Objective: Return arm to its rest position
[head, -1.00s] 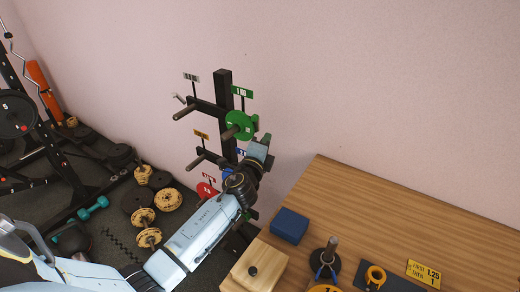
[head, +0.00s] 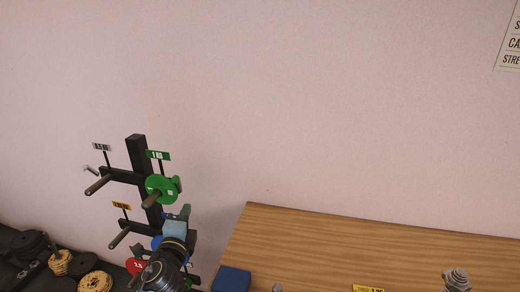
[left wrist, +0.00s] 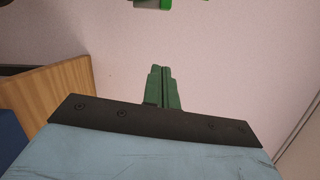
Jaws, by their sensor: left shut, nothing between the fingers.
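My left arm comes up from the bottom left in the head view. Its gripper (head: 183,213) is in front of the black plate rack (head: 137,160), just below and right of a green plate (head: 160,189). In the left wrist view the two green-grey fingers of my left gripper (left wrist: 165,86) lie together, with nothing between them. A blue plate and a red plate (head: 134,265) on the rack are partly hidden by my arm. My right gripper is not in view.
A wooden table (head: 330,232) stands right of my arm, with a blue block (head: 231,279) near its left edge. A grey ridged object (head: 457,280) shows at the bottom right. Several weights lie on the floor at left.

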